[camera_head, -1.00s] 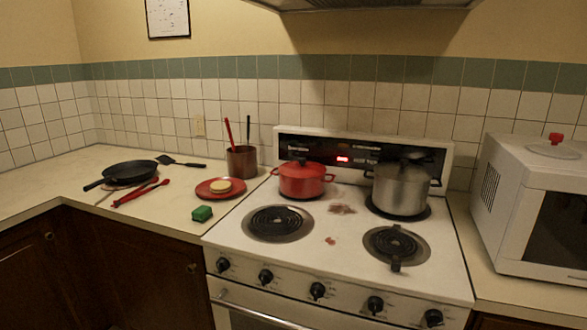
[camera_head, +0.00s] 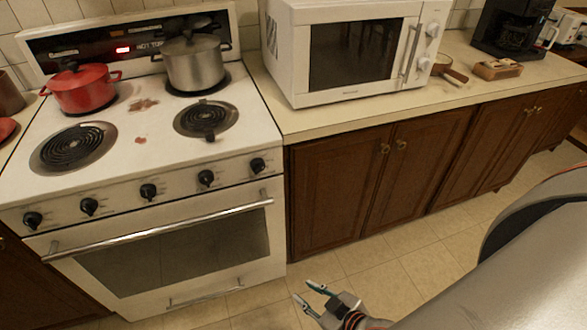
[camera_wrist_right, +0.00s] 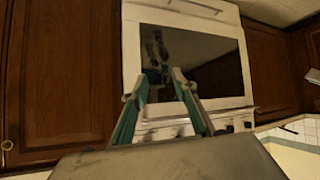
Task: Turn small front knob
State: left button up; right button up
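A row of several black knobs runs along the white stove's (camera_head: 150,225) front panel, from the far left knob (camera_head: 33,220) past the middle knob (camera_head: 148,191) to the far right knob (camera_head: 258,165). I cannot tell which one is the small knob. My right gripper (camera_head: 309,294) is open and empty, low over the floor, below and right of the knobs and apart from them. In the right wrist view its two fingers (camera_wrist_right: 158,74) stand apart before the oven door (camera_wrist_right: 205,65), with the scene upside down. My left gripper is not in view.
The oven handle (camera_head: 160,217) juts out below the knobs. A red pot (camera_head: 82,92) and a steel pot (camera_head: 195,68) stand on the stove. A microwave (camera_head: 350,55) sits on the counter to the right. The floor (camera_head: 400,255) before the cabinets is clear.

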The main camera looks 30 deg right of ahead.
aim_at(258, 165)
jog(key=l+z, duration=0.15)
jog(key=z, duration=0.3)
jog(key=i+l+z, duration=0.1)
jog(key=z, duration=0.3)
jog(key=i+l+z, duration=0.1)
jog(key=z, duration=0.35)
jog(key=i+l, duration=0.1)
